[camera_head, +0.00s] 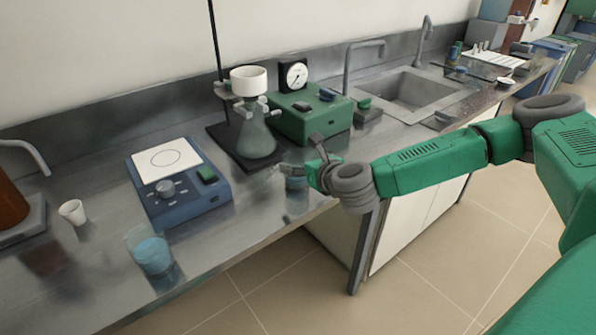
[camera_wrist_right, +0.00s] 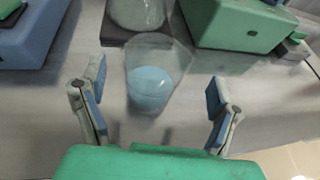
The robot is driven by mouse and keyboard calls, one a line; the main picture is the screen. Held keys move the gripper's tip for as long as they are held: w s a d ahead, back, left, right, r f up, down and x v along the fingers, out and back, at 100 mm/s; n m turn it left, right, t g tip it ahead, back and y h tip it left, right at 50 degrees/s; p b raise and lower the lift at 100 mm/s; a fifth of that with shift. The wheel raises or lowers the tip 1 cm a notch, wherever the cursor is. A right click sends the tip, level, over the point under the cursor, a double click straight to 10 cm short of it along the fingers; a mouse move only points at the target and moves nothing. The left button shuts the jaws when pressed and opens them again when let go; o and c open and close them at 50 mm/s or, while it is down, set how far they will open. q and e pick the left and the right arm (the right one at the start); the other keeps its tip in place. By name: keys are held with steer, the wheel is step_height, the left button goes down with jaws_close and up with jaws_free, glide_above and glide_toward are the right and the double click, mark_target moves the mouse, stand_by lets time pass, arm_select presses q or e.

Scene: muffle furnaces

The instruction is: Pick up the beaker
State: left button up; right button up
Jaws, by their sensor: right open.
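A clear glass beaker (camera_wrist_right: 152,85) with pale blue liquid stands on the bench in the right wrist view. In the head view the same beaker (camera_head: 296,182) shows at the tip of my right gripper (camera_head: 302,162), which partly hides it. In the wrist view my right gripper (camera_wrist_right: 157,100) is open and empty, its two fingers apart on either side of the picture. The beaker is ahead of and between the finger lines, nearer the left finger; contact cannot be made out. A second beaker (camera_head: 151,254) with blue liquid stands at the bench's front left. My left gripper is out of view.
Behind the beaker stand a flask (camera_head: 256,140) with a white funnel on a dark stand base and a green gauge box (camera_head: 310,115). A blue hotplate (camera_head: 180,185) is to the left. The bench's front edge is close.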

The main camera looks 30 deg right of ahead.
mark_target(293, 156)
steer(key=x, duration=0.3)
steer(key=shift+w+a+f, duration=0.1)
steer(key=shift+w+f, duration=0.05)
steer(key=shift+w, duration=0.15)
steer(key=shift+w+a, duration=0.15)
steer(key=shift+a, duration=0.15)
steer(key=c, duration=1.2)
steer(key=shift+d, duration=0.2)
steer(key=c, duration=0.6)
steer(key=shift+d, duration=0.15)
step_height(293, 156, up, 10)
steer(key=shift+r+p, duration=0.1)
steer(key=shift+p, duration=0.25)
